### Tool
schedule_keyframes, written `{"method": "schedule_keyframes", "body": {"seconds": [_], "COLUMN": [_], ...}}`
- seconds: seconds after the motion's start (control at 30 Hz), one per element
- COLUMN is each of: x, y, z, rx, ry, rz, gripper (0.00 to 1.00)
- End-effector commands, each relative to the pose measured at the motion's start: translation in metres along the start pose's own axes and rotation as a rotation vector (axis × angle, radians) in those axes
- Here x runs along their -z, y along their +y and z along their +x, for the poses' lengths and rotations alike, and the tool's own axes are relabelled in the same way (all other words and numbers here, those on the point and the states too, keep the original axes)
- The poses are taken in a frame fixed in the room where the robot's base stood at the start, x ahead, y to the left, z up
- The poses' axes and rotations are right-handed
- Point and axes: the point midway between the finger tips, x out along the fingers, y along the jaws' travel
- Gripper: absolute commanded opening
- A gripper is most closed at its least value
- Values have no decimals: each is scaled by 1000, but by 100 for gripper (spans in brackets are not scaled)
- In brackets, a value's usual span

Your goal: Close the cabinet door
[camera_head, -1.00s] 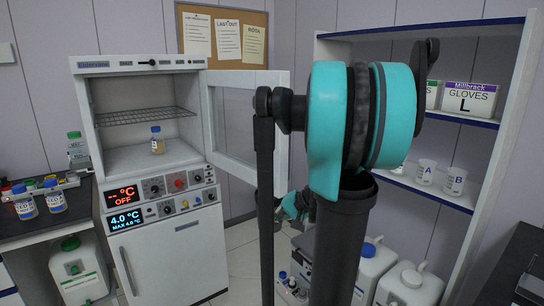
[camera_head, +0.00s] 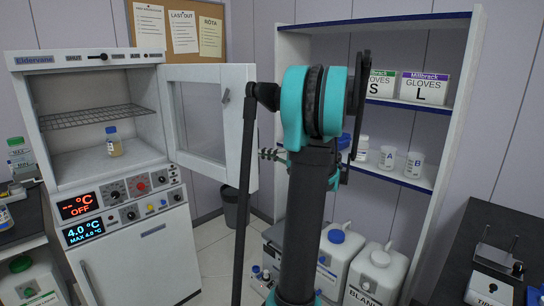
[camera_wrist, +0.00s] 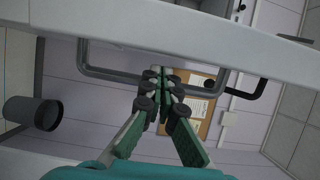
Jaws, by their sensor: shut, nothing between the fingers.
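The white cabinet (camera_head: 100,185) stands at the left in the head view. Its upper door (camera_head: 237,135), with a window, stands wide open to the right, and the chamber is exposed. A small blue-capped bottle (camera_head: 114,146) stands inside below a wire rack (camera_head: 95,116). My arm stands to the right of the door and a dark link crosses in front of its outer edge; my gripper is not clear there. In the wrist view my gripper (camera_wrist: 157,78) is shut and empty. A dark handle-like bar (camera_wrist: 110,75) and a white panel edge (camera_wrist: 200,35) lie around its tips; contact cannot be told.
A shelf unit (camera_head: 382,20) with glove boxes (camera_head: 426,88) and beakers stands at the right. White canisters (camera_head: 376,272) stand on the floor near my arm. A grey bin (camera_head: 237,208) is behind the door. Dark benches flank both sides.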

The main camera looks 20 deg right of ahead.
Motion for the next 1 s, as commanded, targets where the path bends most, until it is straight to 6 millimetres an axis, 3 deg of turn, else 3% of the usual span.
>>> {"method": "schedule_keyframes", "body": {"seconds": [0.1,0.3,0.77,1.0], "x": [-1,0,-1,-16], "y": [0,0,0,0], "z": [19,37,41,43], "rx": [0,-1,-1,-1], "ry": [-2,0,1,29], "rz": [0,0,0,0], "gripper": [0,0,0,0]}}
